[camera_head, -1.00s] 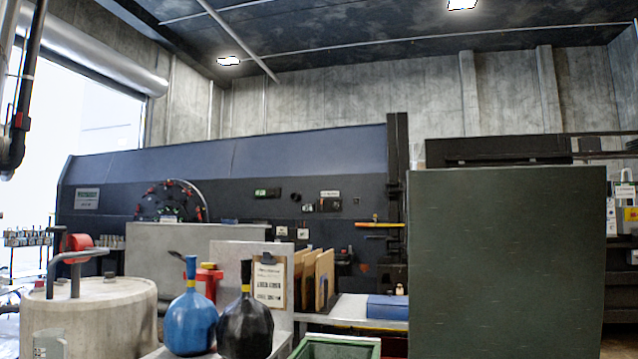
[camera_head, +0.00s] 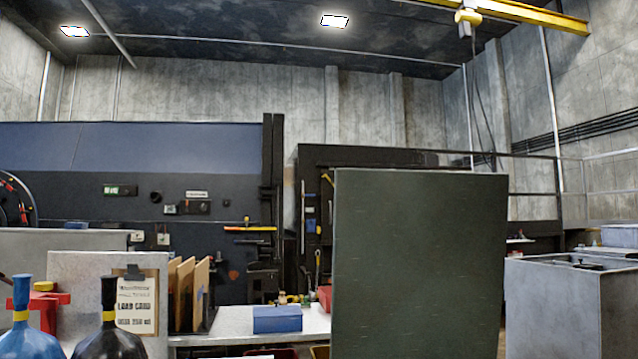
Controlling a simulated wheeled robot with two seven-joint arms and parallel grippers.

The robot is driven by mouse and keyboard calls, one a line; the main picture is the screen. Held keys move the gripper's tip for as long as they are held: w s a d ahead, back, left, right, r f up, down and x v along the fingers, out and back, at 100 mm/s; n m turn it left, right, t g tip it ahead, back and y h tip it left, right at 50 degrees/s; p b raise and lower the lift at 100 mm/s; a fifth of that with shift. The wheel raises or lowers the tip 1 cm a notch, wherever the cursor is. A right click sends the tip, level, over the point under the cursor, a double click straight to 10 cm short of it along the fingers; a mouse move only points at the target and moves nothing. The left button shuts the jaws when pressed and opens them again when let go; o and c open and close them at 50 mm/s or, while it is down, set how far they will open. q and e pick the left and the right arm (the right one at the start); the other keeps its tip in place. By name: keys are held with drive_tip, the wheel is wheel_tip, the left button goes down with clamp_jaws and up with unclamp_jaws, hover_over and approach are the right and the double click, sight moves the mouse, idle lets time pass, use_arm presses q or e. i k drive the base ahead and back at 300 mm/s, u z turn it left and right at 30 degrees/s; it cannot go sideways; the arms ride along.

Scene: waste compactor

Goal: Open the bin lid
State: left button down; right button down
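No thing in view is clearly recognisable as the bin lid. A large, flat dark green panel (camera_head: 420,262) stands upright right of centre. Its lower edge is cut off, and I cannot tell whether it belongs to a bin. A grey metal box (camera_head: 553,305) stands to its right, its top partly seen with dark fittings on it. Neither of my grippers is in view.
A blue bag (camera_head: 28,338) and a black bag (camera_head: 110,340), both tied, are at the lower left. A clipboard (camera_head: 137,305) hangs behind them. A pale table (camera_head: 225,322) carries a blue box (camera_head: 277,319). The dark compactor (camera_head: 90,190) is behind.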

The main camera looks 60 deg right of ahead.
sight(419, 257)
drive_tip(key=i, duration=1.7)
drive_tip(key=z, duration=2.75)
